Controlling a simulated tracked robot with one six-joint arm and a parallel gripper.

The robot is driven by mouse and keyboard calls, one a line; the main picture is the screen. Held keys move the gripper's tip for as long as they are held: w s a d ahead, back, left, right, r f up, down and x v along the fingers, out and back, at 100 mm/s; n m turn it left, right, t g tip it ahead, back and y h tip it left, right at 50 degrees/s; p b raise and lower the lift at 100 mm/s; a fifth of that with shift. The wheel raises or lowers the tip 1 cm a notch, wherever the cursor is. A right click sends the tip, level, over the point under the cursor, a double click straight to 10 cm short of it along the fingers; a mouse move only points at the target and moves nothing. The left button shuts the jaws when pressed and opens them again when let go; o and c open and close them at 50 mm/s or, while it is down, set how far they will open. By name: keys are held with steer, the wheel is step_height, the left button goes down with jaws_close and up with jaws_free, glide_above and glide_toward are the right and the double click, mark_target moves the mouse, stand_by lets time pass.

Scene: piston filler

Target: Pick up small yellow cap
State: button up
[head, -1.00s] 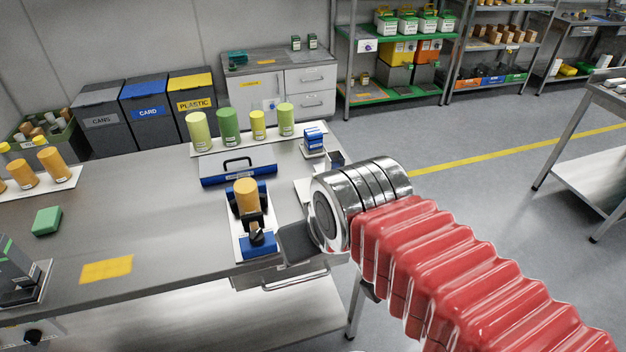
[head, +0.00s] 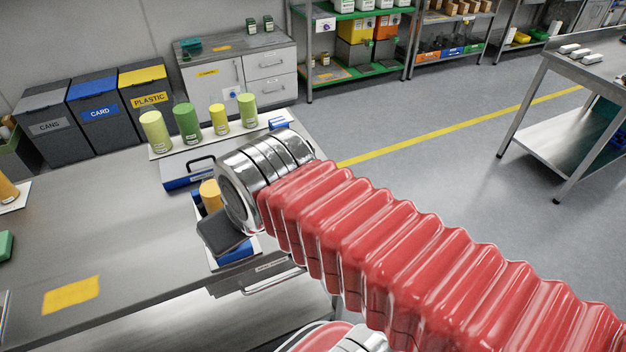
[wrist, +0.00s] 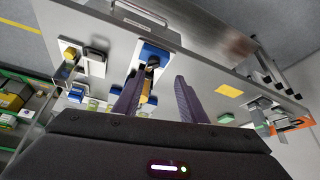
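A small yellow round piece (wrist: 70,53), which looks like the yellow cap, sits at a grey fixture (wrist: 94,64) on the left of the wrist view. It is too small to make out well, and my arm hides that spot in the head view. My gripper (wrist: 159,76) is open, its two dark fingers apart with nothing held. The fingers point at the bench, and the yellow piece lies well to their left. In the head view only the dark gripper body (head: 222,232) shows; the fingertips are hidden.
An orange cylinder (head: 210,195) stands in a blue-and-white holder, partly behind my wrist. Several green and yellow cylinders (head: 188,122) stand on a white strip behind a blue-edged panel with a handle (head: 188,178). A yellow patch (head: 71,295) lies on clear bench at left.

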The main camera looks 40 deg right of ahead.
steer(key=shift+o, duration=0.7)
steer(key=shift+w+d, duration=0.2)
steer(key=shift+o, duration=0.2)
steer(key=w+d+m, duration=0.1)
steer(key=w+d, duration=0.3)
steer(key=shift+w+d+h, duration=0.15)
steer(key=shift+d+h, duration=0.15)
steer(key=w+d+f+m, duration=0.2)
steer(key=w+d, duration=0.1)
steer(key=d, duration=0.8)
steer(key=w+d+f+m+g+h, duration=0.1)
steer(key=w+d+f+m, duration=0.1)
steer(key=d, duration=1)
steer(key=shift+x, duration=0.95)
steer(key=shift+w+f, duration=0.1)
steer(key=shift+w, duration=0.05)
steer(key=shift+s+x, duration=0.2)
steer(key=shift+x, duration=4)
steer(key=shift+d+f, duration=0.1)
steer(key=shift+x, duration=2.55)
